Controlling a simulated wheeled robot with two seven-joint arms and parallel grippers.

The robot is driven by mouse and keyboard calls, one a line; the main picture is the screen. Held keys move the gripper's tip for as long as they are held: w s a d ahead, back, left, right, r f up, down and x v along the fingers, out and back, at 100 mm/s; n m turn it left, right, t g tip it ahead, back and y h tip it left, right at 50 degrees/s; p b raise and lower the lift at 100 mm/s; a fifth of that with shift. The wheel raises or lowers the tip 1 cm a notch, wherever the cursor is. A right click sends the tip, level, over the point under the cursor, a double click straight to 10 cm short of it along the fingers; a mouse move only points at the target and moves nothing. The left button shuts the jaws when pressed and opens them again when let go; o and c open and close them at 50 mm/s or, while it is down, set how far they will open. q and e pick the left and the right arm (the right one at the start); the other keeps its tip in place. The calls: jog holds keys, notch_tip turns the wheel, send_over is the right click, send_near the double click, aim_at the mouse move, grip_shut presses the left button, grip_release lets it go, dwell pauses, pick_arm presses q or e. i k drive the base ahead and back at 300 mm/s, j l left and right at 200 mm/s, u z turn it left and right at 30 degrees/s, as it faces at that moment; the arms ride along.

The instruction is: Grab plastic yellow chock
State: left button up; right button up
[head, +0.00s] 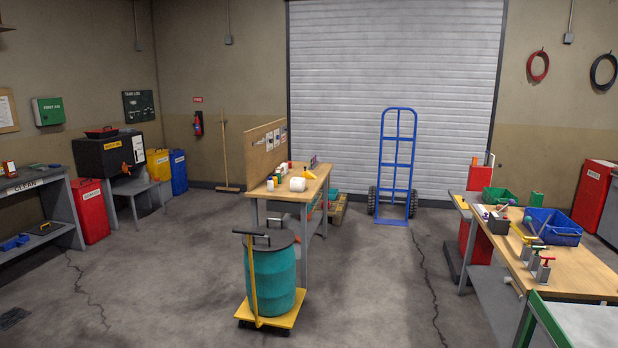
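I cannot make out a yellow chock for certain. A small yellow item (309,175) lies at the right end of the middle workbench (318,188), near a white roll. Another yellow item (520,233) lies on the right workbench (585,281), left of the blue bin, and a third yellow piece (461,202) is at that bench's far left corner. All are too small to identify. Neither of my grippers is in view.
A teal drum (270,276) stands on a yellow dolly (290,319) in front of the middle workbench. A blue hand truck (397,165) stands by the shutter door. A green-edged surface (575,325) fills the lower right corner. Open floor (165,265) lies left of the drum.

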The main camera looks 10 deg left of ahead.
aim_at(306, 174)
jog(key=i, duration=5.4)
jog(key=l+z, duration=0.05)
jog(key=l, duration=0.15)
